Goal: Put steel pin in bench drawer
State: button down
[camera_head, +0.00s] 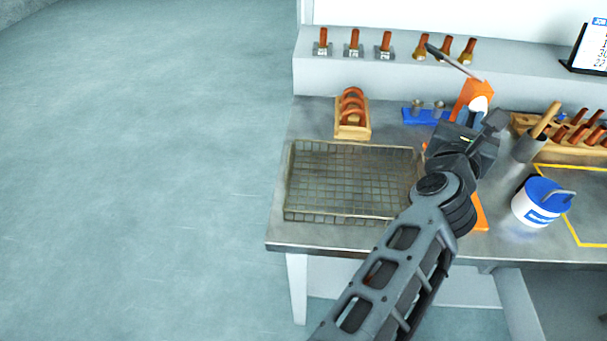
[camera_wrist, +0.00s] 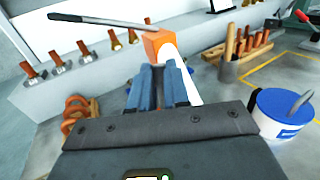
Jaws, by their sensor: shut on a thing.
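My gripper (camera_head: 468,118) is over the back of the bench, in front of an orange-and-white lever tool (camera_head: 475,92). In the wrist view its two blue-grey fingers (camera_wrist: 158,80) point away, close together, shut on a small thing. That thing is mostly hidden by the fingers; it seems to be the steel pin, but its shape is not clear. A blue block (camera_head: 408,116) with two short grey cylinders lies just left of the gripper. I cannot make out a bench drawer in either view.
A wire mesh tray (camera_head: 340,180) lies at the bench's left. A wooden holder (camera_head: 352,131) with copper-coloured rings stands behind it. A white tub with a blue lid (camera_head: 540,203) and a grey cup (camera_head: 528,149) stand to the right. The lever tool's long handle (camera_head: 440,54) sticks out leftward.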

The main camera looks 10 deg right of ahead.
aim_at(556, 317)
jog(key=i+j+u, duration=0.25)
jog(key=i+j, duration=0.3)
jog(key=j, duration=0.3)
jog(key=i+j+u, duration=0.2)
jog(key=i+j, duration=0.45)
